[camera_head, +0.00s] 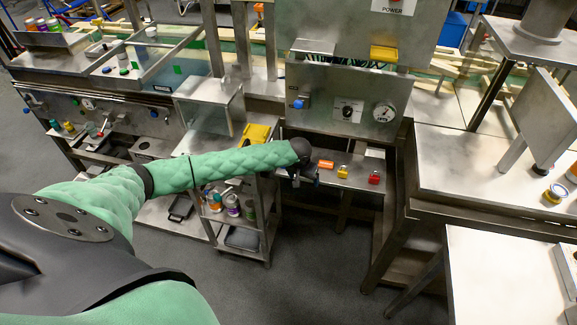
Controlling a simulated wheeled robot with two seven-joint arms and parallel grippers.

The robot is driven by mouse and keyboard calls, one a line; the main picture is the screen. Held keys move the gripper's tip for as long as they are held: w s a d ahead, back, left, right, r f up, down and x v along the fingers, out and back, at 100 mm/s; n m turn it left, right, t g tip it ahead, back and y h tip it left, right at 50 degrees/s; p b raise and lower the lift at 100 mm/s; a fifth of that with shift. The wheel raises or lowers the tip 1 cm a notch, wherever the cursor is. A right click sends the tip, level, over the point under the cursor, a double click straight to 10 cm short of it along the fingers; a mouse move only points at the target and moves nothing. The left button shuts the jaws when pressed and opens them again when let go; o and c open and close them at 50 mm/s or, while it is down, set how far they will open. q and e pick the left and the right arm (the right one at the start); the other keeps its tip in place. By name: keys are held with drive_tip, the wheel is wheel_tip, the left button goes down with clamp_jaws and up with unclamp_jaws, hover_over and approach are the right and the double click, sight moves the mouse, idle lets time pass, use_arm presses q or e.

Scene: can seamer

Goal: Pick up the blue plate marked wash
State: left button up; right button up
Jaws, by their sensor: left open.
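My left arm reaches from the lower left in green padding to the shelf under the machine panel. My left gripper (304,177) is dark and open at the left end of that shelf. It is small in the view and partly covered by its own wrist. I cannot make out a blue plate marked wash; the spot under and behind the gripper is hidden. To the right of the gripper, an orange piece (326,164), a yellow piece (342,172) and a red piece (374,178) lie on the shelf. Their markings are too small to read. My right gripper is not in view.
A panel with a dial (384,112) and a blue knob (298,103) stands above the shelf. A steel cart (266,228) with several cans is left of the shelf. A steel table (480,180) stands at the right. The floor in front is clear.

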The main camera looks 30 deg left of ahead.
use_arm(q)
drive_tip(key=shift+w+a+r+n+y+p, duration=0.3)
drive_tip(key=shift+w+a, duration=0.65)
drive_tip(key=shift+a, duration=0.85)
drive_tip(key=shift+w+a+n+h+p, duration=0.15)
drive_tip(key=shift+w+a+n, duration=0.3)
drive_tip(key=shift+w+a, duration=0.95)
drive_tip(key=shift+w+a+r+n+y+p, duration=0.15)
drive_tip(key=shift+w+a+n+y+p, duration=0.25)
drive_tip(key=shift+a, duration=1.85)
drive_tip(key=p+x, duration=0.1)
drive_tip(key=x, duration=0.1)
drive_tip(key=p+x, duration=0.1)
drive_tip(key=x, duration=0.1)
drive_tip(key=shift+w+d, duration=0.2)
drive_tip(key=shift+w, duration=0.15)
drive_tip(key=shift+a+f+p, duration=0.1)
drive_tip(key=shift+f+p, duration=0.3)
drive_tip(key=shift+f, duration=0.2)
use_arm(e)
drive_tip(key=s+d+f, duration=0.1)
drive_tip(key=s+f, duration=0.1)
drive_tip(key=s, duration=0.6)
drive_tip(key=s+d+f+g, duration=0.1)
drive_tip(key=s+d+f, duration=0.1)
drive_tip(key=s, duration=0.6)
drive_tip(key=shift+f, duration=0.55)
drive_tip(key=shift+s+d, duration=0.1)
use_arm(q)
drive_tip(key=c, duration=1)
